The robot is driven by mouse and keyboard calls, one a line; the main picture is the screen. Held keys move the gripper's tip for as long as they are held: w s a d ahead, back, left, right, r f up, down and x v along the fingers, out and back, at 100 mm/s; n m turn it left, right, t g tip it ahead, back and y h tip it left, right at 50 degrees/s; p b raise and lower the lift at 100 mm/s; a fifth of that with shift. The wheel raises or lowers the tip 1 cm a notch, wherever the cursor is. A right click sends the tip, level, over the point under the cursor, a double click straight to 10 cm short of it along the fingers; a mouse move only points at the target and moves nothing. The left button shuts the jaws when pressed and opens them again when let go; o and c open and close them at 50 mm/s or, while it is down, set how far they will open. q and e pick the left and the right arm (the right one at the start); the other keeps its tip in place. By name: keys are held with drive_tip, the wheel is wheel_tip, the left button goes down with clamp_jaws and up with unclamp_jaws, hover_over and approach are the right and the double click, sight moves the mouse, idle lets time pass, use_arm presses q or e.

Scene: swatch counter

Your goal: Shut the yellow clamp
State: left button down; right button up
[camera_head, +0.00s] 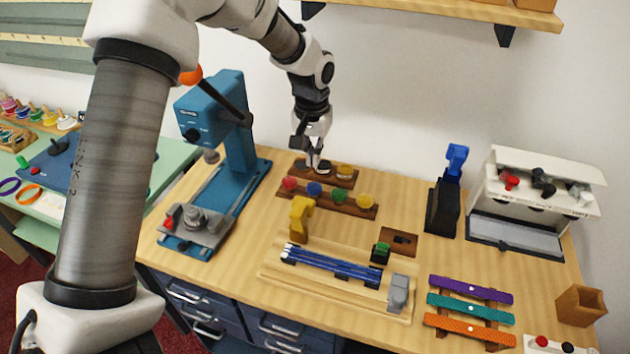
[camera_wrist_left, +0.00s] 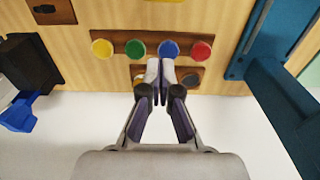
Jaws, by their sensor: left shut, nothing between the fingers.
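The yellow clamp (camera_head: 301,216) stands raised near the back left end of a pale wooden board (camera_head: 272,274) on the counter. Its lever looks upright, and I cannot tell its exact angle. My left gripper (camera_head: 316,166) is shut and empty, behind and a little right of the clamp, apart from it. In the left wrist view my left fingertips (camera_wrist_left: 160,66) are together in front of the blue knob (camera_wrist_left: 168,48) of a dark wooden rack. My right gripper is not in view.
The board bears blue strips (camera_head: 330,263), a green clamp (camera_head: 380,252) and a grey clamp (camera_head: 398,292). The knob rack (camera_head: 328,199) lies between my left gripper and the yellow clamp. A blue press (camera_head: 235,140) stands left. Coloured bars (camera_head: 470,289) lie right.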

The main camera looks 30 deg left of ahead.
sight(300, 217)
use_arm(q)
drive_tip(key=s+d+f+p, duration=0.1)
drive_tip(key=s+f+p, duration=0.3)
drive_tip(key=f, duration=0.4)
drive_tip(key=shift+f, duration=0.25)
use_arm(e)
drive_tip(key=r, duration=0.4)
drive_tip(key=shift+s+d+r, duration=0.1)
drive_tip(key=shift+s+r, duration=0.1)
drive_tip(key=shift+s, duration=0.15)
use_arm(q)
drive_tip(key=shift+w, duration=0.1)
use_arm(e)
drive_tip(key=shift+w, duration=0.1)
use_arm(q)
drive_tip(key=shift+f, duration=0.1)
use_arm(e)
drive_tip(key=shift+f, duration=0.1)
